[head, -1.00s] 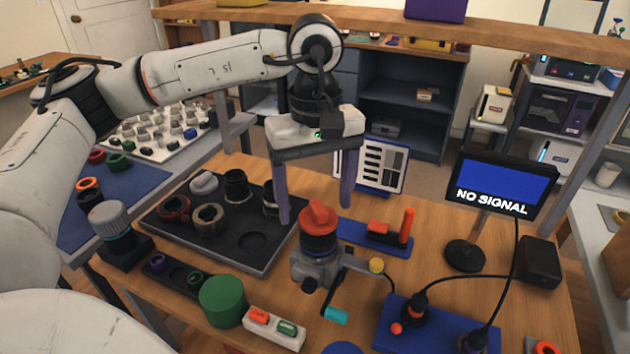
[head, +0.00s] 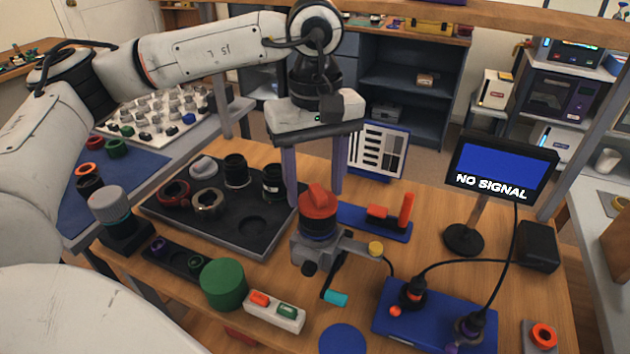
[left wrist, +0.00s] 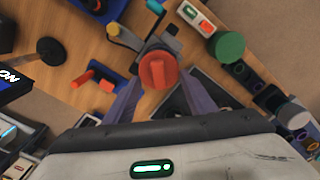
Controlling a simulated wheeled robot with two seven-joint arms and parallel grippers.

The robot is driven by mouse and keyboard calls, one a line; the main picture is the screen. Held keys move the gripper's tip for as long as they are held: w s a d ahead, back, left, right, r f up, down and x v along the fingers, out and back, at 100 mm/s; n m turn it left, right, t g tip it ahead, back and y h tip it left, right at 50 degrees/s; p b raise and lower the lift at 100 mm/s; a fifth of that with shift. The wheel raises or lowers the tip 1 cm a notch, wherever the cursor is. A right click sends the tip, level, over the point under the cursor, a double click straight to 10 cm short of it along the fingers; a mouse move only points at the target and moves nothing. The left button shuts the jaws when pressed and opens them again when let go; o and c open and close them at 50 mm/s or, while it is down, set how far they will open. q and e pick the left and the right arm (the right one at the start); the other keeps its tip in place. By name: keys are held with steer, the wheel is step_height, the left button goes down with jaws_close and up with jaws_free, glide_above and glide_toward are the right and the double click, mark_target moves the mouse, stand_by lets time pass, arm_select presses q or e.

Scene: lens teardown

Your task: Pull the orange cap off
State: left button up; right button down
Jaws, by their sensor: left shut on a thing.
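The orange cap (head: 318,203), with a raised ridge on top, sits on the dark lens in a grey clamp fixture (head: 314,249). My left gripper (head: 316,200) comes down from above with one purple finger on each side of the cap and is shut on it. In the left wrist view the cap (left wrist: 157,70) shows between the two fingers (left wrist: 158,88). The cap still rests on the lens and no gap shows under it. Where the fingertips touch the cap is partly hidden. My right gripper is not in view.
A black tray (head: 190,232) with rings and lens parts lies left of the fixture. A blue tray (head: 352,219) with orange tools is behind right. A green cylinder (head: 223,284) stands front left. A monitor (head: 500,180) and a cabled blue box (head: 435,320) stand right.

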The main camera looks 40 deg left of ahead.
mark_target(315, 186)
arm_select(q)
steer(key=shift+r+p, duration=0.45)
steer(key=shift+r, duration=0.45)
stand_by(0.5)
steer(key=shift+r+p, duration=1.4)
steer(key=shift+r, duration=0.8)
steer(key=shift+f, duration=0.1)
steer(key=shift+c, duration=0.2)
